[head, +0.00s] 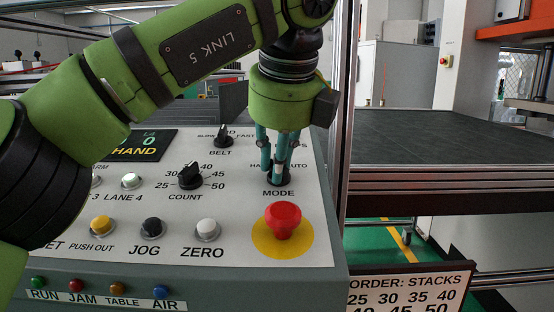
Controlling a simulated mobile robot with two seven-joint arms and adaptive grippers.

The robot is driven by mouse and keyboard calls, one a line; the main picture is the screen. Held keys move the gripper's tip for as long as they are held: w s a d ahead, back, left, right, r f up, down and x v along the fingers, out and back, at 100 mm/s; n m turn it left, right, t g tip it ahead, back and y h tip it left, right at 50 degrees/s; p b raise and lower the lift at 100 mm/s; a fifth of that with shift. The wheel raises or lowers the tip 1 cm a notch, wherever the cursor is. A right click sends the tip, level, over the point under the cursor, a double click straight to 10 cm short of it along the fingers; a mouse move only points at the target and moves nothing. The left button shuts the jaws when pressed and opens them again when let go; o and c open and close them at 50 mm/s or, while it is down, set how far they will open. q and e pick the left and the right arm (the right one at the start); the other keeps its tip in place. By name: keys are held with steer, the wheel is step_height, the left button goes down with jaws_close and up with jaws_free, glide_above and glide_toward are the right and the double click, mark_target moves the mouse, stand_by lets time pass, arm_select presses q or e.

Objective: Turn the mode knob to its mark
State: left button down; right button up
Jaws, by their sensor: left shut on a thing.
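The mode knob (279,179) is a small dark knob on the sloping control panel (330,240), just above the label MODE. My left gripper (278,172) reaches down from above and is shut on the knob. Its teal fingers cover most of the knob, so the pointer and the mark cannot be made out. The labels HAND and AUTO above the knob are partly hidden behind the fingers. A display (140,146) at the panel's left reads HAND. My right gripper is not in view.
A red mushroom button (283,219) on a yellow disc stands just below the mode knob. The count knob (190,177) and belt knob (223,138) are to the left. Push buttons, including a black one (151,228), line the lower panel. A dark conveyor (440,135) lies right.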

arm_select(q)
steer(key=c, duration=1.1)
jaws_free()
steer(key=shift+c, duration=0.2)
steer(key=v, duration=0.7)
steer(key=shift+r, duration=0.25)
steer(key=shift+s+f, duration=0.1)
steer(key=shift+s, duration=0.05)
